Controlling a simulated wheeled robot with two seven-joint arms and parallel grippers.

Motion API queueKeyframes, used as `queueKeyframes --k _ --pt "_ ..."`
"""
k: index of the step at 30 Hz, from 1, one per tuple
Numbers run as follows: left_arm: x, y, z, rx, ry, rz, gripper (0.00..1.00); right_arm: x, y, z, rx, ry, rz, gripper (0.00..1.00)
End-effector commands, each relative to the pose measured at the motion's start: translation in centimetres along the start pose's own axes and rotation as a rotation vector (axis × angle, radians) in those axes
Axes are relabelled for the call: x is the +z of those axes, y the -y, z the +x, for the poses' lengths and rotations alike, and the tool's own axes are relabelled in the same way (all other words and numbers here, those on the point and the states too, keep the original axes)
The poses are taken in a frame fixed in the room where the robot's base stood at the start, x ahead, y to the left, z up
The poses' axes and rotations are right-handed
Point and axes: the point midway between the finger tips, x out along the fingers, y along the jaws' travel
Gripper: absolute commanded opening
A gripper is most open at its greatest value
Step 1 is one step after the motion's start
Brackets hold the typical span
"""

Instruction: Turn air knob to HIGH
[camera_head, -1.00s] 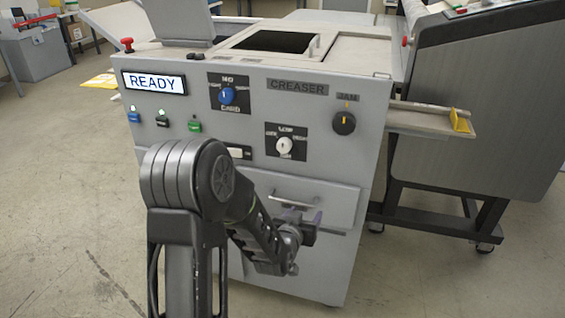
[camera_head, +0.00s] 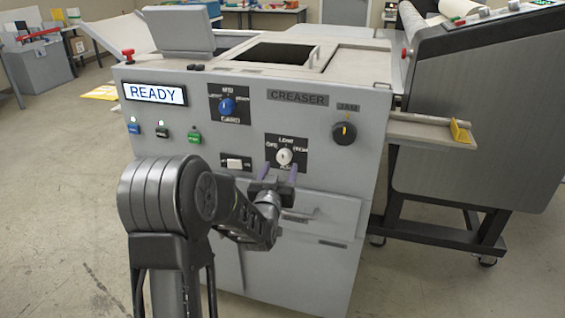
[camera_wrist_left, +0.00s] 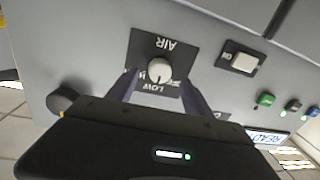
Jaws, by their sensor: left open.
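The air knob (camera_head: 285,157) is a small white dial on a black plate (camera_head: 273,141) marked OFF, LOW and HIGH, on the front of the grey creaser. In the left wrist view the knob (camera_wrist_left: 159,71) appears upside down with its AIR label; I cannot tell where its pointer stands. My left gripper (camera_head: 279,171) is open and empty, its two purple-grey fingers pointing at the panel just below the knob. In the wrist view the fingers (camera_wrist_left: 161,80) lie to either side of the knob; contact cannot be told. My right gripper is not in view.
A white rocker switch (camera_head: 236,162) is left of the air plate. A blue card knob (camera_head: 227,106) sits above left, a black jam knob (camera_head: 344,133) above right. A drawer handle (camera_head: 300,215) is below. A side tray (camera_head: 430,130) juts out right.

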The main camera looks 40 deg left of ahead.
Motion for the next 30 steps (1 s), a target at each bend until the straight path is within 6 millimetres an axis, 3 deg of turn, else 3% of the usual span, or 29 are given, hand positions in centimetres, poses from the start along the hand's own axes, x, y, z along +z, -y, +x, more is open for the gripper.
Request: queueKeyframes --k 8,18,30 --pt "0.0 0.1 3.6 -0.001 0.000 0.001 0.60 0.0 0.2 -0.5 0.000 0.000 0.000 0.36" --pt "0.0 0.0 4.0 0.000 0.001 0.000 0.59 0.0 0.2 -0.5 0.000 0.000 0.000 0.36" --pt "0.0 0.0 4.0 0.000 0.000 0.000 0.26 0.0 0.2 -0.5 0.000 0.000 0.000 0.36"
